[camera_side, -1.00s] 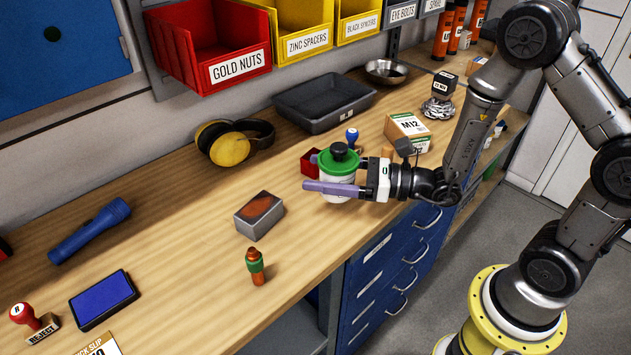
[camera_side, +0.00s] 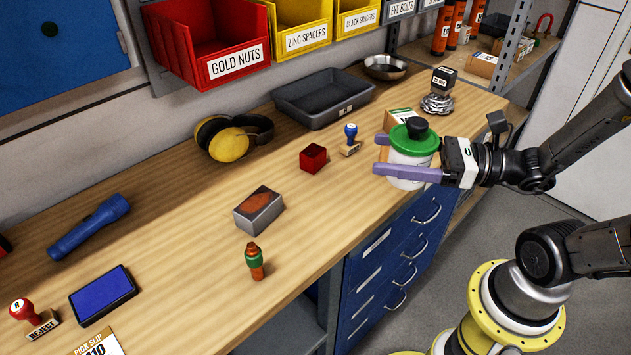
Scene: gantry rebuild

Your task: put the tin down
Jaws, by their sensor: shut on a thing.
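The tin (camera_side: 410,168) is a white cylinder with a green lid and a black knob. My gripper (camera_side: 388,156) is shut on it, with one lilac finger on the far side and one on the near side. The tin is upright, by the bench's front edge in the picture. I cannot tell how high its base is above the bench top, or whether it is partly past the edge. The near finger hides part of its lower side.
A carton (camera_side: 398,118) is partly hidden behind the tin. A red cube (camera_side: 313,157) and a blue-knobbed stamp (camera_side: 350,143) stand to its left. A grey box with an orange-brown top (camera_side: 259,213) lies farther left. The bench (camera_side: 330,205) is clear between them and the front edge.

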